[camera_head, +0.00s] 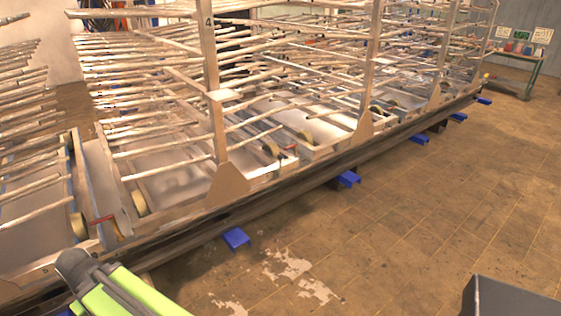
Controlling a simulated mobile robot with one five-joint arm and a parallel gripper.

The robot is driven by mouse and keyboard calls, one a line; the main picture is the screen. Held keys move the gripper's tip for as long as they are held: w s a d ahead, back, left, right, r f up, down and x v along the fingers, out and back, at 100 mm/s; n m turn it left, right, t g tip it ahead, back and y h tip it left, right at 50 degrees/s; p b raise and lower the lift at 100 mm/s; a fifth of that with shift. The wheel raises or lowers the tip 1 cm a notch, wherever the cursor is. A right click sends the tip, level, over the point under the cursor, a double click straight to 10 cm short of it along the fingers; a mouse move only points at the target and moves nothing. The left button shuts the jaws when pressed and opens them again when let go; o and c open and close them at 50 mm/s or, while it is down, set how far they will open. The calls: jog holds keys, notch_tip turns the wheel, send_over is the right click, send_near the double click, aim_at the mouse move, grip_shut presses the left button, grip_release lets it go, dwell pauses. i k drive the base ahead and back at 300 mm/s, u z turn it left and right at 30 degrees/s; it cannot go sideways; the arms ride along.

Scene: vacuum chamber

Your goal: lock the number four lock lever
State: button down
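A wooden upright post (209,60) carries the label "4" (209,22) near its top. Small red lever-like parts sit low on the rack's frame: a left red lever (101,219) left of the post's foot and a right red lever (289,147) to its right. I cannot tell from this view which one belongs to number four, nor whether either is locked. A green and grey part of my arm (130,290) shows at the bottom left, in front of the rack's near end. My gripper's fingers do not show.
The long rack with many horizontal rods runs from the left to the upper right on a dark rail (330,165). Several blue brackets (236,239) stick out below it. The tiled floor (430,215) to its right is largely clear. A green table (517,68) stands at the back right.

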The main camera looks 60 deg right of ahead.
aim_at(279, 174)
jog(key=z, duration=0.4)
jog(key=i, duration=1)
jog(key=u, duration=0.1)
